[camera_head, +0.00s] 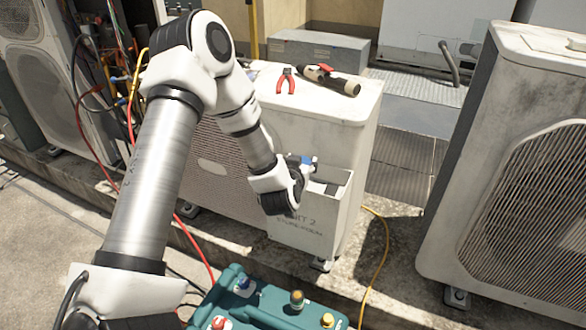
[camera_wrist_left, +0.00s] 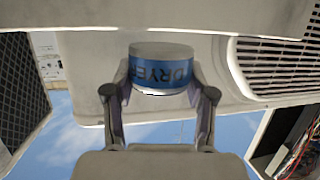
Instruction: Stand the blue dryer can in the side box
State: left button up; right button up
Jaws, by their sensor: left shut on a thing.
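The dryer can (camera_wrist_left: 160,70) is a pale cylinder with a blue band reading "DRYER". It stands between the two fingers of my left gripper (camera_wrist_left: 160,92) in the left wrist view, and the fingers are shut on it. In the head view only a small blue part of the can (camera_head: 307,160) shows beside my left gripper (camera_head: 300,173). The side box (camera_head: 325,232) is a white, open-topped box with lettering on its front, against the condenser. The gripper and can are at the left end of its opening. The can's base is hidden in the head view. My right gripper is out of view.
The white condenser (camera_head: 355,105) carries red pliers (camera_head: 287,80) and a black and tan tool (camera_head: 333,80) on top. Another condenser (camera_head: 460,170) stands at right. A teal case (camera_head: 265,305) with several capped items lies in front. A yellow hose (camera_head: 385,235) runs on the ground.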

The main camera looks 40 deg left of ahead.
pick_arm(q)
jog(key=a, duration=0.2)
jog(key=a+f, duration=0.1)
jog(key=shift+w+a, duration=0.3)
notch_tip(320, 180, down, 3)
jog(key=shift+r+b, duration=0.1)
jog(key=shift+b, duration=0.9)
jog(key=shift+w, duration=0.1)
jog(key=shift+f, duration=0.65)
jog(key=o, duration=1.2)
jog(key=shift+d, duration=0.1)
